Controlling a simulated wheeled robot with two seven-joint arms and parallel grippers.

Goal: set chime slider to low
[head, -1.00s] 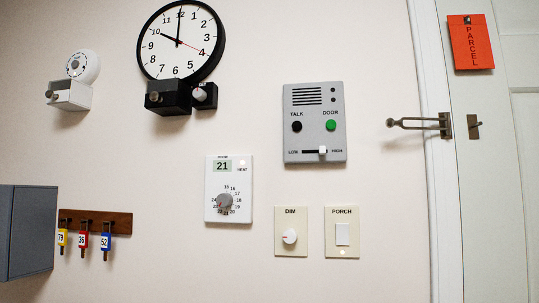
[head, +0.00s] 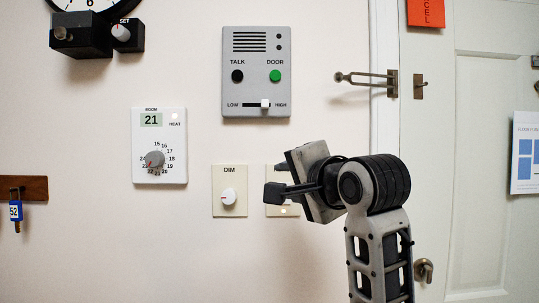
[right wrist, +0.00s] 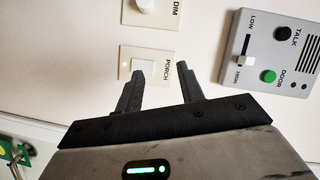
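The chime slider (head: 265,103) is a small white knob on a dark horizontal track, right of the track's middle, towards HIGH. It sits at the bottom of the grey intercom panel (head: 257,83), and also shows in the right wrist view (right wrist: 246,60). My right gripper (head: 278,178) is below the panel, in front of the PORCH switch plate, and hides most of that plate. In the right wrist view its two fingers (right wrist: 160,78) are apart with nothing between them. They do not touch the slider. My left gripper is not in view.
A DIM knob plate (head: 229,204) and a thermostat (head: 159,161) are left of the gripper. A metal door latch (head: 368,80) sticks out right of the panel. The panel carries a black TALK button (head: 237,75) and a green DOOR button (head: 275,76).

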